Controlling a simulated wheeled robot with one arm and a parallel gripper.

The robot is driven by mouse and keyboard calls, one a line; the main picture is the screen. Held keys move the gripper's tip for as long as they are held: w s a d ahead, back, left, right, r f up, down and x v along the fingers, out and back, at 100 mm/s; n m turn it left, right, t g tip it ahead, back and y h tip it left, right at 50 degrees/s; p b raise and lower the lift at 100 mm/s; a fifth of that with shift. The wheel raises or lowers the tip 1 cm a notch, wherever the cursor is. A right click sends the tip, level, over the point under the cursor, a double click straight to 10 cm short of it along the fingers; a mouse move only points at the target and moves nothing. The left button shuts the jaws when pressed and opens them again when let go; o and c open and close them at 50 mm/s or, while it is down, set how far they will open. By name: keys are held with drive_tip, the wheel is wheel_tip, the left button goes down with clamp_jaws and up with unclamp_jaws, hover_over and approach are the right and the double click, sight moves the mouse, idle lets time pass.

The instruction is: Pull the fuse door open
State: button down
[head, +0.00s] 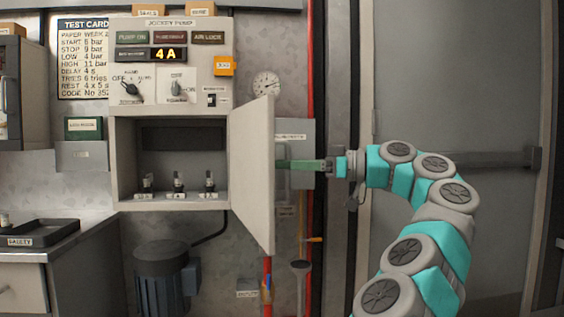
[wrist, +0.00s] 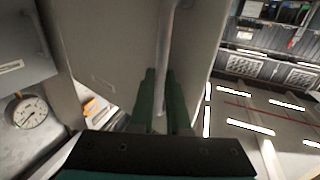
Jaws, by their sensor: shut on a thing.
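The fuse door (head: 251,170) is a pale grey panel in the head view. It stands swung out from the right side of the fuse compartment (head: 170,203), whose inside shows. Several fuses stand in a row in it, among them the middle one (head: 179,181). My gripper (head: 283,165) is at the right side of the door, its green fingers partly hidden behind the door's edge. In the wrist view the fingers (wrist: 160,105) are shut on the door's handle (wrist: 166,65), a pale upright bar on the grey door panel (wrist: 115,45).
The jockey pump panel (head: 172,60) is above the compartment. A pressure gauge (head: 266,84) and a red pipe (head: 310,70) are behind the door. A black tray (head: 42,232) lies on the left counter. A dark motor (head: 161,275) stands below. A grey wall door (head: 455,90) is behind my arm.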

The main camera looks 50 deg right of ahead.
drive_tip(key=shift+d, duration=0.1)
idle(0.3)
drive_tip(key=c, duration=0.9)
unclamp_jaws()
drive_tip(key=shift+w, duration=0.1)
